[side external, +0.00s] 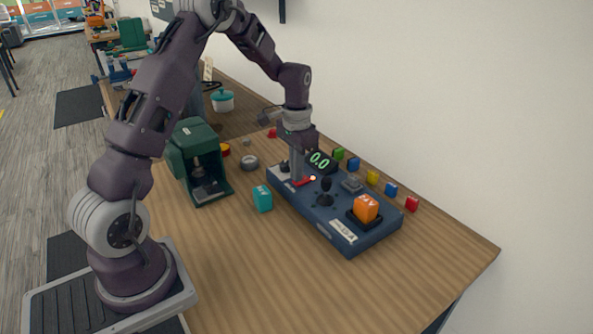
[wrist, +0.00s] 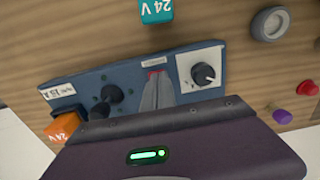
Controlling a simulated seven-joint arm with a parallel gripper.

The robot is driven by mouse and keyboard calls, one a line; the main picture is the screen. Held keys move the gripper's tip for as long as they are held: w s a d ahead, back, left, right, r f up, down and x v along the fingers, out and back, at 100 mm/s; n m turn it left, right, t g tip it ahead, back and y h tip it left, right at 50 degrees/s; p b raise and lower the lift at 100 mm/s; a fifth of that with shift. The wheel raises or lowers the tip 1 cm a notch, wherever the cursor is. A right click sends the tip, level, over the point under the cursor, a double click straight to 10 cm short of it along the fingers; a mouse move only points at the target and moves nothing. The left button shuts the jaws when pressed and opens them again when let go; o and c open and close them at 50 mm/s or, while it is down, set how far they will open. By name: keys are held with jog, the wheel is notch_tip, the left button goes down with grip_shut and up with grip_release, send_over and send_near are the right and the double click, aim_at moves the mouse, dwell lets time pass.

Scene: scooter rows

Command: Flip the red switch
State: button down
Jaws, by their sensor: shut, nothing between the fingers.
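The red switch (side external: 304,181) is on the dark blue control panel (side external: 349,247), and in the side view it shows as a small red strip beside my fingertips. My gripper (side external: 296,181) points down at the panel with its fingers shut and nothing between them. In the wrist view, the closed grey fingertips (wrist: 157,80) cover most of the red switch (wrist: 151,73), with only a thin red edge showing beyond them. The fingertips are at or very close to the switch; I cannot tell whether they touch it.
A teal block (side external: 262,198) and green machine (side external: 196,158) stand nearby. The front table is clear.

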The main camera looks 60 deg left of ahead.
jog(key=shift+f, duration=0.15)
jog(key=shift+s+f, duration=0.25)
jog(key=shift+f, duration=0.15)
jog(key=shift+w+r, duration=0.25)
jog(key=shift+w, duration=0.7)
jog(key=shift+r, duration=0.2)
notch_tip(320, 180, up, 14)
jog(key=shift+f, duration=0.1)
